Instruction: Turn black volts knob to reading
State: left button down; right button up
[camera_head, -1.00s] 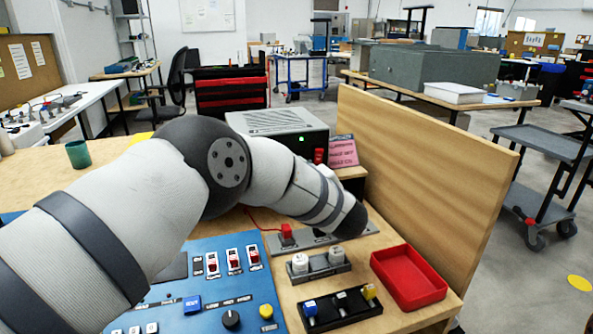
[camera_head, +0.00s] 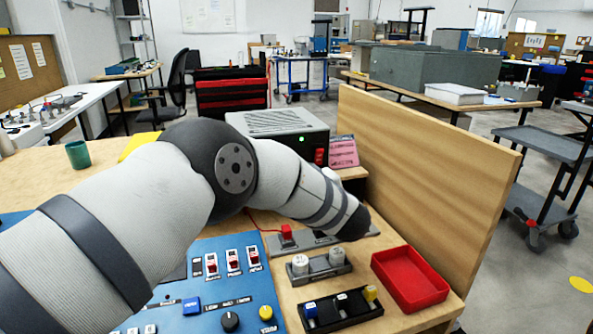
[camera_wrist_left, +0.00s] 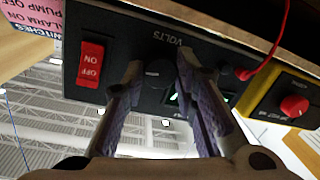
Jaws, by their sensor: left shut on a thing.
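The black volts knob (camera_wrist_left: 158,73) is on the dark front panel of the power supply, below the upside-down VOLTS label (camera_wrist_left: 168,36) in the left wrist view. My left gripper (camera_wrist_left: 160,66) has one finger on each side of the knob and is shut on it. A green lit display (camera_wrist_left: 174,98) shows only in part behind the right finger, so its reading cannot be made out. In the head view the grey power supply (camera_head: 278,122) stands behind my left arm, which hides the knob and the gripper. My right gripper is not in view.
A red ON/OFF switch (camera_wrist_left: 91,64) is left of the knob; a red cable (camera_wrist_left: 268,50) is to the right. A yellow box with a red knob (camera_wrist_left: 294,105) is farther right. A red tray (camera_head: 408,278) and wooden partition (camera_head: 430,180) stand right of my arm.

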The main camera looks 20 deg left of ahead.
pick_arm(q)
jog(key=c, duration=1.3)
grip_release()
jog(key=v, duration=1.2)
